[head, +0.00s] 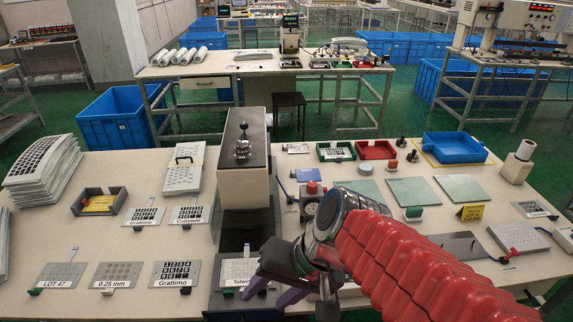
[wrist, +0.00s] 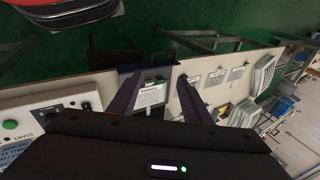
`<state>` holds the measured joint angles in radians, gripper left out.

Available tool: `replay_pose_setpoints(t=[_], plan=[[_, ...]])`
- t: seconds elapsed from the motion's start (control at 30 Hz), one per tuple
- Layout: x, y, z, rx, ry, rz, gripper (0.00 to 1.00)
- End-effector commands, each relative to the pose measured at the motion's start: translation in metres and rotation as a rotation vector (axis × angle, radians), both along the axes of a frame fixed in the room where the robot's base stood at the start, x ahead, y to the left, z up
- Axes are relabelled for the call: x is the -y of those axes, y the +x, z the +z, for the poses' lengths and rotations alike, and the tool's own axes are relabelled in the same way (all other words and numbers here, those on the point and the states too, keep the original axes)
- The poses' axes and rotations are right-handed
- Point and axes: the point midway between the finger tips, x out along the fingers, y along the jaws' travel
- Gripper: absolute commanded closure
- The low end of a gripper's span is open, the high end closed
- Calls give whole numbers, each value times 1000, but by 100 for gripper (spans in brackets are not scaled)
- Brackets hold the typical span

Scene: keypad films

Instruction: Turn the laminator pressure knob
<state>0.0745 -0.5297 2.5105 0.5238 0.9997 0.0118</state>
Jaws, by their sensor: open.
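The laminator (head: 243,180) is a pale block with a dark top near the middle of the bench; a metal knob-like fitting (head: 242,146) stands on top. In the wrist view, a control panel with a black round knob (wrist: 57,113) lies at the left; I cannot tell which of these is the pressure knob. My gripper (head: 268,288) is open and empty in front of the laminator, apart from both. In the wrist view, my gripper (wrist: 158,78) has its two dark fingers spread over a labelled plate (wrist: 152,96). My arm hides part of the control panel in the head view.
A red mushroom button (head: 312,188) stands right of the laminator, and a green START button (wrist: 10,124) is on the panel. Labelled keypad plates (head: 178,273) lie left. Green sheets (head: 413,191) and a blue tray (head: 455,148) lie right. The space above the front plates is free.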

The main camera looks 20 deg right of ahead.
Motion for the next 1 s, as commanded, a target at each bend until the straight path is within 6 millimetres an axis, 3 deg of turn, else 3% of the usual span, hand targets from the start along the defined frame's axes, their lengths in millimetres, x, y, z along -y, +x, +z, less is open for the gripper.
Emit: replay_pose_setpoints(t=[0.2, 0.4, 0.77, 1.0], plan=[[47, -2, 20, 172, -291, 126, 56], [78, 1, 41, 282, -481, 195, 56], [86, 2, 47, 308, -529, 211, 56], [85, 2, 47, 307, -528, 211, 69]])
